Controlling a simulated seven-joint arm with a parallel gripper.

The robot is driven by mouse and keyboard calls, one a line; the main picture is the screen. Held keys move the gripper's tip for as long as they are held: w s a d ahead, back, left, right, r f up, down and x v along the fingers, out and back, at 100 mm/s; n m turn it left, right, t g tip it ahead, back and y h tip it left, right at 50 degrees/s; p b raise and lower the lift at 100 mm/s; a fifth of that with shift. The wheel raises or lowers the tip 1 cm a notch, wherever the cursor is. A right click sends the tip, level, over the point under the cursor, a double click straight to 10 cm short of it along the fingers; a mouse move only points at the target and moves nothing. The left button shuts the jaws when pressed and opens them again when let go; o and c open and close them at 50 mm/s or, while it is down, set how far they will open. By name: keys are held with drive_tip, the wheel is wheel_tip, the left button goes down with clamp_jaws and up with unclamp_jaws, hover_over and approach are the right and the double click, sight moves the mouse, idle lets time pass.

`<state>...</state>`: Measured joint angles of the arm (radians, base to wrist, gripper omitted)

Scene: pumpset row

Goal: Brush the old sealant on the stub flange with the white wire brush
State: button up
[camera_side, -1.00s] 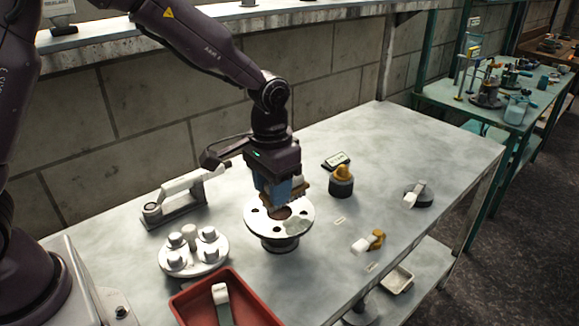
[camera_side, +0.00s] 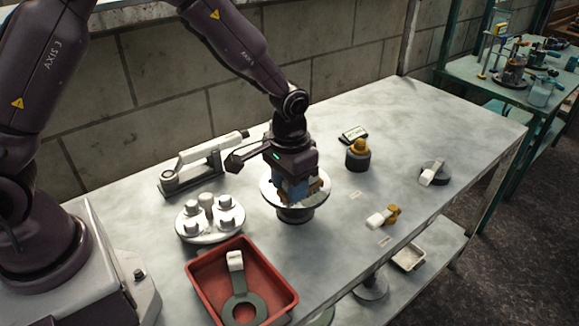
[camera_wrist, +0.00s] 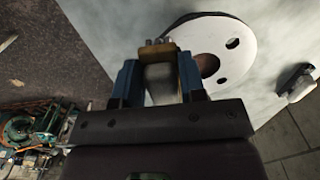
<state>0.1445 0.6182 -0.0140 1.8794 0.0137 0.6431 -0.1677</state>
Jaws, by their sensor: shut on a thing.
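The stub flange (camera_side: 267,194) is a pale round disc with bolt holes on a dark stub, standing on the bench. It also shows in the wrist view (camera_wrist: 215,28), with a brown area around its dark centre. I cannot tell how much of that is old sealant. My gripper (camera_side: 293,190) is over the flange, its blue fingers pointing down. In the wrist view my gripper (camera_wrist: 158,85) is shut on a brush with a pale body and a tan part (camera_wrist: 158,52). Its underside is hidden, so I cannot tell whether it touches the flange.
A red tray (camera_side: 201,284) with a grey ring tool stands in front. A plate with several studs (camera_side: 208,237) is left of the flange, a clamp-like tool (camera_side: 205,158) behind it. Right are a yellow-topped dark pot (camera_side: 358,155), a white-and-yellow piece (camera_side: 382,217) and a dark disc (camera_side: 434,172).

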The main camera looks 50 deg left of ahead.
drive_tip(key=shift+w+f, duration=0.2)
drive_tip(key=shift+w, duration=1.3)
drive_tip(key=shift+w+f, duration=0.2)
drive_tip(key=shift+w, duration=1.3)
drive_tip(key=shift+s, duration=0.1)
drive_tip(key=shift+s, duration=1.4)
drive_tip(key=shift+f, duration=0.55)
drive_tip(key=shift+s, duration=0.1)
drive_tip(key=shift+s, duration=1.4)
drive_tip(key=shift+w, duration=2.25)
